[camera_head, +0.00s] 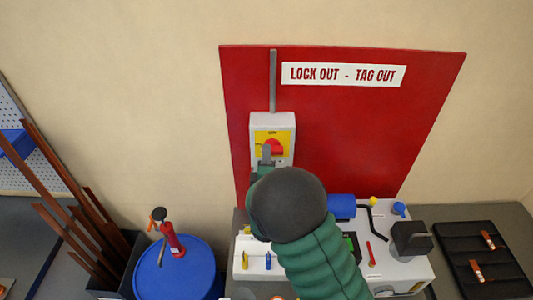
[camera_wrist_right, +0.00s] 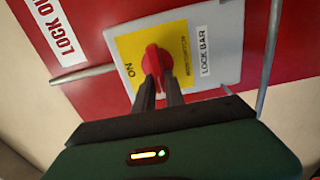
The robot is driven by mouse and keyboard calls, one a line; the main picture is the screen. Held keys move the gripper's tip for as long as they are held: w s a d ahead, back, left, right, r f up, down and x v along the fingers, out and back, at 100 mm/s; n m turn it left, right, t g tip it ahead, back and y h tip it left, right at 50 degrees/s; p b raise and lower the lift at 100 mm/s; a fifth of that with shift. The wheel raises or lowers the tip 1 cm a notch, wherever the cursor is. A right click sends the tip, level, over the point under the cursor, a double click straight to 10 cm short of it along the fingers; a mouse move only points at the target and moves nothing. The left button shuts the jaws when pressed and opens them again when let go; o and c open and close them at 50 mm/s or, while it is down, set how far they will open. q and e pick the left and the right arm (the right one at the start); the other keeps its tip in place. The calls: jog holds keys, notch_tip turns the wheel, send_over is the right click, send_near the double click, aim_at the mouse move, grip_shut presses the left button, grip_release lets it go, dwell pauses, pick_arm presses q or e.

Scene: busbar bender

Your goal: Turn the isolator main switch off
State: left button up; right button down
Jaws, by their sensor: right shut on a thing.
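The isolator main switch is a light grey box (camera_head: 285,121) on a red wall board, with a yellow plate (camera_head: 286,136) and a red rotary knob (camera_head: 275,146). In the right wrist view the red knob (camera_wrist_right: 152,60) sits on the yellow plate (camera_wrist_right: 128,47), with "ON" printed at its left. My right gripper (camera_wrist_right: 158,84) is shut on the knob, its two dark fingers at either side of the knob's lower end. In the head view the right gripper (camera_head: 266,156) reaches the knob from below, and my arm hides the area beneath the box. My left gripper is out of view.
The red board (camera_head: 350,125) carries a "LOCK OUT - TAG OUT" sign (camera_head: 343,75). A grey conduit (camera_head: 273,80) runs up from the box. Below are a white machine top (camera_head: 405,268), a blue drum (camera_head: 190,280), brown bars (camera_head: 60,195) and a black tray (camera_head: 480,245).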

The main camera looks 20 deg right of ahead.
jog(key=shift+f, duration=0.15)
dwell(0.3)
jog(key=c, duration=1.7)
grip_release()
jog(key=o, duration=0.3)
jog(key=shift+w, duration=0.2)
